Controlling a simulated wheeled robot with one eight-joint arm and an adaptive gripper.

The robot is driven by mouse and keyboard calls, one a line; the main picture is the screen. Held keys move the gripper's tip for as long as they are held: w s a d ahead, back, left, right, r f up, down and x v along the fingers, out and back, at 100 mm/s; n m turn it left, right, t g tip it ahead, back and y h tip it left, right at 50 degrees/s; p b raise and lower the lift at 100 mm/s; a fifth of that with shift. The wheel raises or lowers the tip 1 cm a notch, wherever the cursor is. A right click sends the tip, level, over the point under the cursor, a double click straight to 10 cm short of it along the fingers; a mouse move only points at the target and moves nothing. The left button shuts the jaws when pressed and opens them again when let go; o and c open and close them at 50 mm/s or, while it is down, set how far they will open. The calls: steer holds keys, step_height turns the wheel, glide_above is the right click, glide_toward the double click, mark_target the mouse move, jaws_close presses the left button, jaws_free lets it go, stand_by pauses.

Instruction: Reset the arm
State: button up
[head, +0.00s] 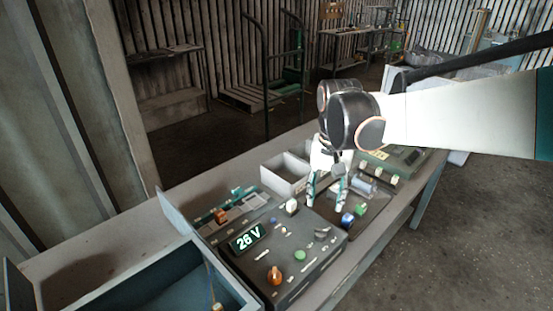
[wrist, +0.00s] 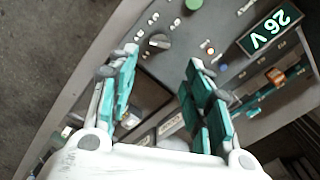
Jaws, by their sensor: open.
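My gripper (head: 327,190) is open and empty, its two teal-padded fingers pointing down over the bench at the right end of a dark control panel (head: 318,254). In the wrist view the fingers (wrist: 158,75) are spread apart with the panel (wrist: 185,65) beyond them. My white arm reaches in from the right in the head view. The panel has a display reading 26 V (head: 247,237), which also shows in the wrist view (wrist: 270,30). I cannot tell whether the fingertips touch anything.
An orange knob (head: 274,276) and a green button (head: 299,254) stand up from the panel. A grey bin (head: 286,172) is behind the gripper. A blue-grey open box (head: 160,290) is at the front left. A hand truck (head: 267,75) stands on the floor behind the bench.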

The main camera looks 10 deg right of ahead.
steer(key=s+r+n+t, duration=0.1)
steer(key=s+n+t, duration=0.3)
steer(key=s, duration=1.1)
steer(key=shift+s+d+r+n+t, duration=0.15)
steer(key=shift+r+n+t, duration=0.2)
steer(key=shift+t, duration=1.25)
